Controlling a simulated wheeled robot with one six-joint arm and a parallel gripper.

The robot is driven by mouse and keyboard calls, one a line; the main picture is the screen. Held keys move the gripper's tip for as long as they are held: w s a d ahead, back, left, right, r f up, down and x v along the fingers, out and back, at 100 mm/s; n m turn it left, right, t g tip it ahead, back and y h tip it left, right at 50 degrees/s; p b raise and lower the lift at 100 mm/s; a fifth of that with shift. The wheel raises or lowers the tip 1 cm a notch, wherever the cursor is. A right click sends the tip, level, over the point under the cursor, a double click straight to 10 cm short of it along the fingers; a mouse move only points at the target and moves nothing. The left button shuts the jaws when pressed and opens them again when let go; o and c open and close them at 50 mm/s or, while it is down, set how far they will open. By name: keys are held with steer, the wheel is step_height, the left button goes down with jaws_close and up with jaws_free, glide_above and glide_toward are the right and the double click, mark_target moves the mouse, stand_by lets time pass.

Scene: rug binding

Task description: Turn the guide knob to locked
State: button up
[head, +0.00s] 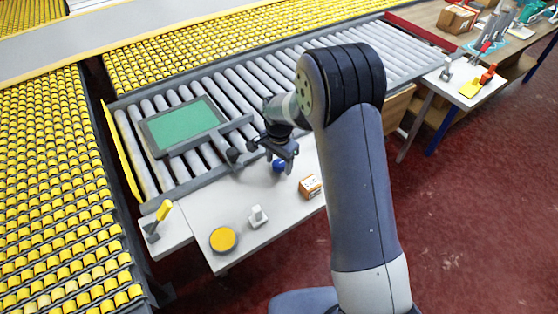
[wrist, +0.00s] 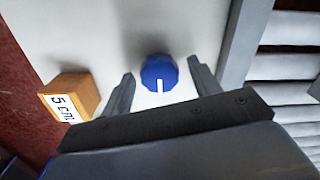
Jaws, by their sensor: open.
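The guide knob (wrist: 158,73) is blue with a white pointer line. In the wrist view it sits on the pale table top, and its white line points down the picture, toward my gripper's base. In the head view the knob (head: 278,165) shows just below my gripper (head: 280,151). My gripper (wrist: 162,85) is open in the wrist view, with one dark finger on each side of the knob and a visible gap on both sides. No lock marking is readable around the knob.
An orange-brown box (wrist: 72,94) marked "5 cm" stands left of the fingers in the wrist view; a box (head: 311,186) shows in the head view. A yellow disc (head: 223,239), a white block (head: 258,216) and a yellow-handled lever (head: 158,218) stand nearby. A roller conveyor (head: 262,85) borders the table.

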steer(key=shift+c, duration=0.5)
steer(key=c, duration=0.9)
steer(key=shift+n, duration=0.3)
steer(key=n+b, duration=0.2)
steer(key=n, duration=0.2)
steer(key=n+b, duration=0.1)
steer(key=n, duration=0.5)
steer(key=n+b, duration=0.1)
steer(key=n, duration=1.2)
steer(key=shift+b, duration=0.4)
steer(key=shift+n, duration=0.3)
